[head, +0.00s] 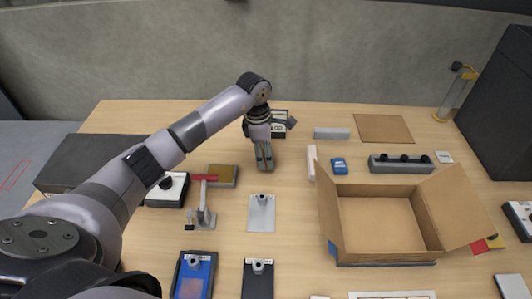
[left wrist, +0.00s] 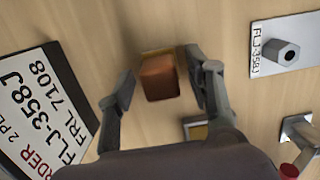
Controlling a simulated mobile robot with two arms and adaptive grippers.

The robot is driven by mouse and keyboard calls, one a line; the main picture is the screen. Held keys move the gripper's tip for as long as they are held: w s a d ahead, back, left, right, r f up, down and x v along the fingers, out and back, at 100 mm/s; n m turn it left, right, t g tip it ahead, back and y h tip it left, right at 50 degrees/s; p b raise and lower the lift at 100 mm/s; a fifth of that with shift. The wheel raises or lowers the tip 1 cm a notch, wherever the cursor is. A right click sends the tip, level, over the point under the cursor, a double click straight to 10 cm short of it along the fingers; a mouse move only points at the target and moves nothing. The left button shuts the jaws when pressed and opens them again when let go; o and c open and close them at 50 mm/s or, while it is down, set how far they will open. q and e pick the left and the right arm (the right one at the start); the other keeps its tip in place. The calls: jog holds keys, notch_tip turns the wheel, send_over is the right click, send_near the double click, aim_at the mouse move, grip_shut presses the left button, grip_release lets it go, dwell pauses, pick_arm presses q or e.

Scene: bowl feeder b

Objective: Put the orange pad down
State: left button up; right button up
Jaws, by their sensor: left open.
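The orange pad (left wrist: 160,77) is a small brownish-orange block in the left wrist view. It lies between the fingers of my left gripper (left wrist: 157,88), with a gap visible on each side. The gripper is open, and the pad appears to rest on the wooden table. In the head view my left gripper (head: 265,165) points down over the back middle of the table. The pad is hidden there behind the gripper. My right gripper is not in view.
A grey plate with a knob (head: 261,214) lies in front of the gripper. A red-handled clamp (head: 203,215) and a yellow-topped block (head: 222,175) are to the left. An order card (left wrist: 42,105) stands behind. An open cardboard box (head: 380,222) is at right.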

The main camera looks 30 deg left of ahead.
pick_arm(q)
jog(key=shift+r, duration=0.45)
notch_tip(320, 180, up, 11)
jog(key=a+b, duration=0.1)
jog(key=b, duration=0.1)
jog(key=shift+s+a+r, duration=0.2)
jog(key=shift+s, duration=0.15)
jog(key=shift+f, duration=0.15)
